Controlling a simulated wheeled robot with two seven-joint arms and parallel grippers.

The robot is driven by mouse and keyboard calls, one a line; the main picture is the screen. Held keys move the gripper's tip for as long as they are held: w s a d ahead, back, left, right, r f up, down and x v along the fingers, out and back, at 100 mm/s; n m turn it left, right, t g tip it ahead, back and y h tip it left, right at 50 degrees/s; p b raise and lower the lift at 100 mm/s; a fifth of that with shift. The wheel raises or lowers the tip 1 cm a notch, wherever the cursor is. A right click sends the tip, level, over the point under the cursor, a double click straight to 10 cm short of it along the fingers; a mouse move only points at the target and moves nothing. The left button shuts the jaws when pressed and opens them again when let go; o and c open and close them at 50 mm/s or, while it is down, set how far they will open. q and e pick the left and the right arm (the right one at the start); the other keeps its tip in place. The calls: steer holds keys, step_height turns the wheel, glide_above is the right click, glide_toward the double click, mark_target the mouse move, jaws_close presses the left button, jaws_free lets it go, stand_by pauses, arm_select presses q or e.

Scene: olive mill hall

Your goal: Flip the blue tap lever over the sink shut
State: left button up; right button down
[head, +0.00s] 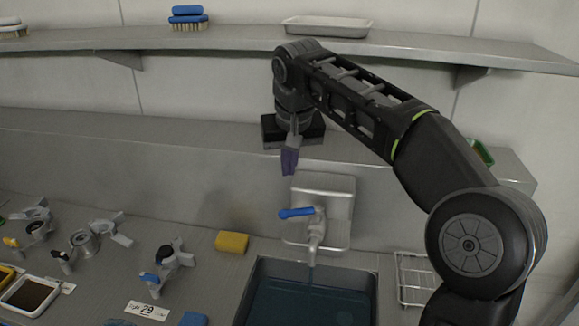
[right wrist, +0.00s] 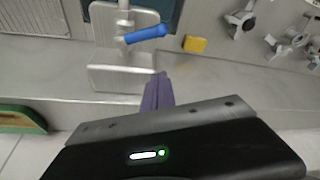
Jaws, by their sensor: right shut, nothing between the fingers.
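The blue tap lever (head: 296,212) sits on the grey metal tap (head: 318,226), in front of a metal backplate above the sink (head: 371,285). It points left, roughly level. In the right wrist view the lever (right wrist: 147,34) sticks out to the right of the tap body (right wrist: 123,28). A thin pale stream seems to run from the spout into dark water in the sink. My right gripper (head: 289,161), with purple fingers, is shut and empty, pointing down above and behind the lever, apart from it. In the right wrist view the fingertips (right wrist: 159,76) also show clear of the lever. My left gripper is out of view.
A yellow sponge (head: 232,243) lies on the counter left of the tap. A wire rack (head: 414,279) stands right of the sink. Several metal fittings (head: 85,242) stand farther left. A shelf (head: 150,43) with brushes and a tray (head: 327,26) runs above.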

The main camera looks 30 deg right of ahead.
mark_target(301, 212)
arm_select(q)
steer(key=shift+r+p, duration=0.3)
steer(key=shift+p, duration=0.3)
arm_select(e)
step_height(301, 212, down, 8)
steer(key=s, duration=0.1)
steer(key=shift+s+a+r, duration=0.15)
steer(key=shift+a+r, duration=0.05)
steer(key=shift+r, duration=0.05)
